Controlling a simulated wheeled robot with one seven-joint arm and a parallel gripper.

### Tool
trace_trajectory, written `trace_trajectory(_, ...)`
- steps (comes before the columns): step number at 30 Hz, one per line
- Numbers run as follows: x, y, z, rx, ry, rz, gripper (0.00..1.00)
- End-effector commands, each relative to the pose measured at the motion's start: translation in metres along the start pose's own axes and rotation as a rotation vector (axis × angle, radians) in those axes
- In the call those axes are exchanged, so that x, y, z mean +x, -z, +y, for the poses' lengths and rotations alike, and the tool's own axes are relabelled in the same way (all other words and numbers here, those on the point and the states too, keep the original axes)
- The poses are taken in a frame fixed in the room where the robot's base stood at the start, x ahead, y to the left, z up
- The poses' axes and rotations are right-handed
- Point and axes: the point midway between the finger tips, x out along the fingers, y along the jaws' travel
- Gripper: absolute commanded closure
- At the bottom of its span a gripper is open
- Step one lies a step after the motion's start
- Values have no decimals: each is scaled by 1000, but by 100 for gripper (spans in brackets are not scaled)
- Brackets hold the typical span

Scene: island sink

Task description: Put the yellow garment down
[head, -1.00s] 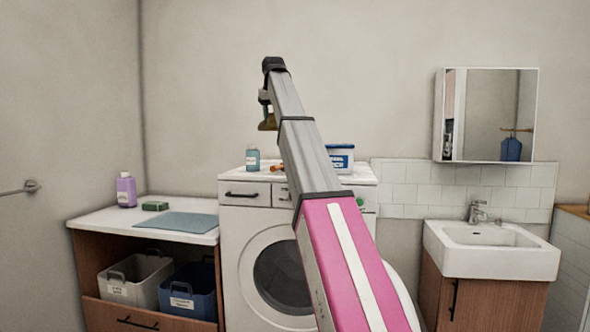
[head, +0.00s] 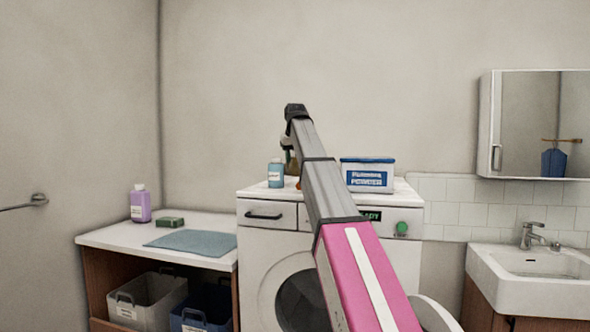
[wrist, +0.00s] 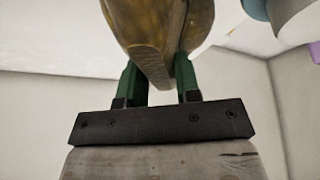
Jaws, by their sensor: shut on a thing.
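In the head view a small dark yellow part of the garment (head: 291,162) shows beside my arm, above the washing machine's top. Most of the gripper is hidden behind my arm there. The garment seems held in the air; I cannot tell whether it touches anything.
The washing machine (head: 262,262) carries a blue bottle (head: 276,174) and a powder box (head: 367,179). The left counter holds a purple bottle (head: 140,205), a green sponge (head: 170,222) and a blue-grey mat (head: 190,241). Grey (head: 150,292) and blue (head: 207,305) baskets sit below. A sink (head: 530,285) is right.

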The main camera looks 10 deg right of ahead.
Motion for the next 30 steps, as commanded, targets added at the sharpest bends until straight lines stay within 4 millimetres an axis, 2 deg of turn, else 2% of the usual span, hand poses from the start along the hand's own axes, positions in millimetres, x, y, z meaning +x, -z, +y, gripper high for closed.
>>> trace_trajectory(10, 35, -15, -2, 0, 0, 0, 94)
trace_trajectory(21, 38, -16, -2, 0, 0, 1, 94)
trace_trajectory(22, 38, -15, -2, 0, 0, 1, 59)
trace_trajectory(24, 38, -15, -2, 0, 0, 1, 44)
trace_trajectory(30, 38, -15, -2, 0, 0, 1, 44)
